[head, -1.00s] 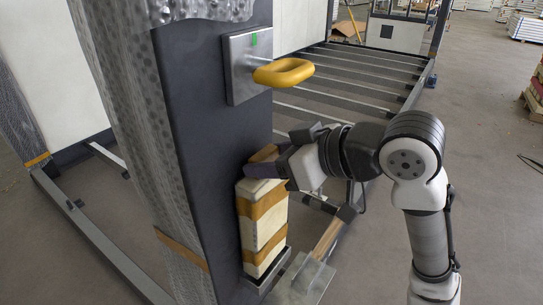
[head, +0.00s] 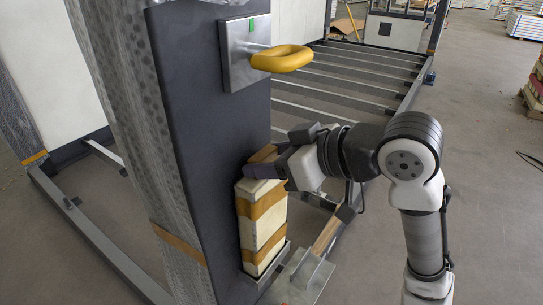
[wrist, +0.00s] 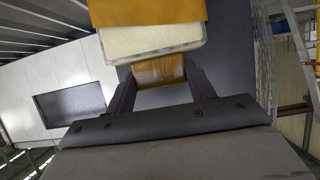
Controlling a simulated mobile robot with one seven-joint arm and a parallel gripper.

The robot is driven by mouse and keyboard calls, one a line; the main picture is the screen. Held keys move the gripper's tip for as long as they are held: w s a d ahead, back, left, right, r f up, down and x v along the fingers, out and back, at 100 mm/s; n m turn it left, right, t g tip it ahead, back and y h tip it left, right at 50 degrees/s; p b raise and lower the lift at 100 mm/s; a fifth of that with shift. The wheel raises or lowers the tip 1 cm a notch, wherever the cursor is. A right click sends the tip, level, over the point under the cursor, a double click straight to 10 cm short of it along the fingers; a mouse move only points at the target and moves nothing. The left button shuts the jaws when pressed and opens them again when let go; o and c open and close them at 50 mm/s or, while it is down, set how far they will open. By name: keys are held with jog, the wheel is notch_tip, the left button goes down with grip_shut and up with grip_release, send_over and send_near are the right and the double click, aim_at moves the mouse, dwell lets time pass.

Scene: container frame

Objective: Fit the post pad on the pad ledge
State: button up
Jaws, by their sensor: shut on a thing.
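The post pad (head: 262,225) is a cream block with tan bands, upright against the dark post (head: 200,120) in the head view. Its lower end is at the metal pad ledge (head: 268,276), inside the ledge's rim as far as I can see; whether it touches the floor of the ledge is hidden. My gripper (head: 262,165) is at the pad's top, shut on its tan handle. In the wrist view the fingers (wrist: 158,88) stand on both sides of the tan handle (wrist: 158,72), with the pad's cream end (wrist: 152,40) beyond.
A yellow ring (head: 282,58) sticks out from a metal plate (head: 240,55) on the post above my gripper. A clear bracket (head: 303,278) sits right of the ledge. Frame rails (head: 345,85) lie behind; open floor (head: 480,200) is at the right.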

jog(key=shift+f, duration=0.2)
dwell(0.4)
jog(key=shift+f+b, duration=0.8)
jog(key=o, duration=1.3)
jog(key=shift+o, duration=0.2)
jog(key=shift+s+d, duration=0.1)
jog(key=b+v, duration=0.2)
jog(key=v, duration=1.1)
jog(key=shift+d+r, duration=0.2)
jog(key=shift+r, duration=0.05)
jog(key=shift+s, duration=0.15)
